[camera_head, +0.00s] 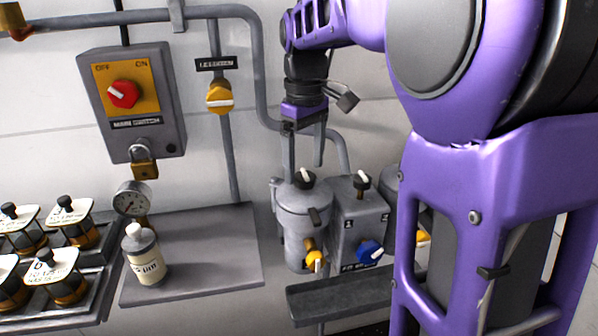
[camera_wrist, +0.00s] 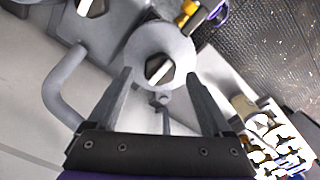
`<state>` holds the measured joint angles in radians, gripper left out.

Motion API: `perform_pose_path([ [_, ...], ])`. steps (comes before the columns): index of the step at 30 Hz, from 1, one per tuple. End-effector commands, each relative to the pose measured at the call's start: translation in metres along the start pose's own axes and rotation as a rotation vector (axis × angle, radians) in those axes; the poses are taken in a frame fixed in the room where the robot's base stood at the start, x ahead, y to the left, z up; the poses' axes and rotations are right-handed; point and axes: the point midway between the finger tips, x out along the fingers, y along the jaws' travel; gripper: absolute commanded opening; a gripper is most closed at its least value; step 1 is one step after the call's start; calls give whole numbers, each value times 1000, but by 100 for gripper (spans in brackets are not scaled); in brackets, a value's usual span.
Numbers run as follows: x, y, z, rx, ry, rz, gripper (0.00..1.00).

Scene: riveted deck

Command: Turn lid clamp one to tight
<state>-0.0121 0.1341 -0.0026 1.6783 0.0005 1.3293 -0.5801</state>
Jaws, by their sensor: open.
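A black knob (camera_head: 305,178) with a white pointer mark sits on the lid of a round grey pot (camera_head: 305,215). A similar black knob (camera_head: 361,184) stands on the grey box-shaped tank (camera_head: 358,225) beside it. I cannot read a label that tells which is lid clamp one. My gripper (camera_head: 305,163) is open and empty, pointing down above the round pot's knob, apart from it. In the wrist view the same knob (camera_wrist: 160,69) shows between the spread fingertips (camera_wrist: 159,76), its white mark slanting. The other knob (camera_wrist: 92,6) is at the top left, partly cut off.
A yellow valve (camera_head: 314,258) and a blue valve (camera_head: 369,251) are on the fronts below. A main switch box (camera_head: 132,100) with a padlock hangs on the wall at left. A bottle (camera_head: 144,256) stands on a grey shelf (camera_head: 215,255). A pipe runs behind my gripper.

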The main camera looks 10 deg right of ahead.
Motion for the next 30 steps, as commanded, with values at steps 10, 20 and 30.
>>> perform_pose_path([
  [10,20,0,0,0,0,0,84],
  [20,20,0,0,0,0,0,55],
  [30,20,0,0,0,0,0,0],
])
